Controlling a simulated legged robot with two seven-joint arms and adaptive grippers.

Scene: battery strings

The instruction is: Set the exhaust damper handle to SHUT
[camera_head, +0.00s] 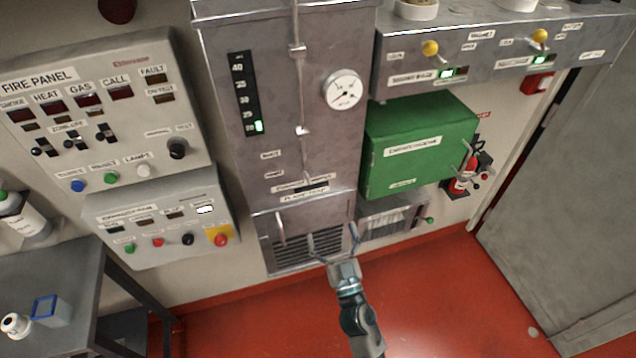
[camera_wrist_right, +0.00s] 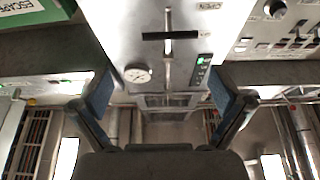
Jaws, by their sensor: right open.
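The grey exhaust damper cabinet (camera_head: 225,60) stands in the middle of the head view. A thin vertical metal rod (camera_head: 301,90) runs down its front, with a small bright crosspiece (camera_head: 303,131) partway down. Small labels (camera_head: 270,155) sit left of its lower part; I cannot read them surely. In the right wrist view, the rod (camera_wrist_right: 168,50) crosses a dark slot, near a label reading OPEN (camera_wrist_right: 208,6). My right gripper (camera_head: 333,236) is open and empty, low before the louvred grille (camera_head: 290,250). Its blue-padded fingers (camera_wrist_right: 160,92) touch nothing visible. My left gripper is not in view.
A round gauge (camera_head: 343,91) and green level strip (camera_head: 244,95) flank the rod. A green box (camera_head: 420,145) juts out at right. The fire panel (camera_head: 100,110) and lower control box (camera_head: 160,220) are at left. The red floor (camera_head: 440,290) at front right is clear.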

